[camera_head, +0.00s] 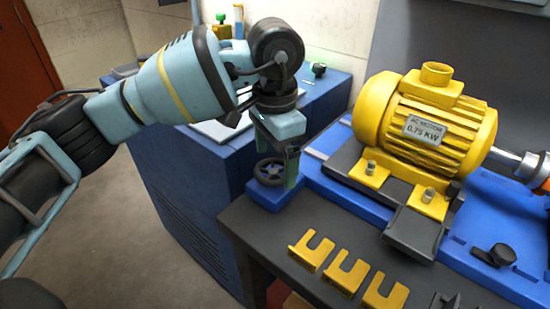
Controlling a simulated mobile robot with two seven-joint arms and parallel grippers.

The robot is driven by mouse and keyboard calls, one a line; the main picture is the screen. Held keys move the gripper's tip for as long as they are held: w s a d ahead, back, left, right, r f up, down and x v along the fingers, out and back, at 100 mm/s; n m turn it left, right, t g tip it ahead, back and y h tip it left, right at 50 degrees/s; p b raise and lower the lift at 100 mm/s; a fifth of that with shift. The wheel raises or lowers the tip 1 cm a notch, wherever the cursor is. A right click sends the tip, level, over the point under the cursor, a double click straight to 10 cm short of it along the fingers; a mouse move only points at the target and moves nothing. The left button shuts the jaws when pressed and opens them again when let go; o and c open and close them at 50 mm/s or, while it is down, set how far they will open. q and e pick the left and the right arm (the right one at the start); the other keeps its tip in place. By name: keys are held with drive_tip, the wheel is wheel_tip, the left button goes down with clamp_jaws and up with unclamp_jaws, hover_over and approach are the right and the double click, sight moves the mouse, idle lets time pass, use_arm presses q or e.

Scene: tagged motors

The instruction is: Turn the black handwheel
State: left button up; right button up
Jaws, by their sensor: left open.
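The black handwheel (269,173) is a small spoked wheel on a blue block at the left end of the blue motor base, near the table's corner. My left gripper (278,160) comes down over it from above, with its jaws open. One finger, dark with a green tip, reaches down at the wheel's right side. The other finger shows less clearly, above the wheel's left part. I cannot tell whether either finger touches the rim. My right gripper is out of view.
A yellow motor (425,120) stands on the blue base (495,222) to the right. Several yellow slotted shims (347,273) lie on the dark table (262,225) in front. A blue cabinet (190,185) stands behind and left. A black knob (494,254) sits at right.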

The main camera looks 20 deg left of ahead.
sight(275, 169)
use_arm(q)
wheel_tip(275, 169, up, 7)
drive_tip(key=shift+f, duration=0.1)
idle(0.7)
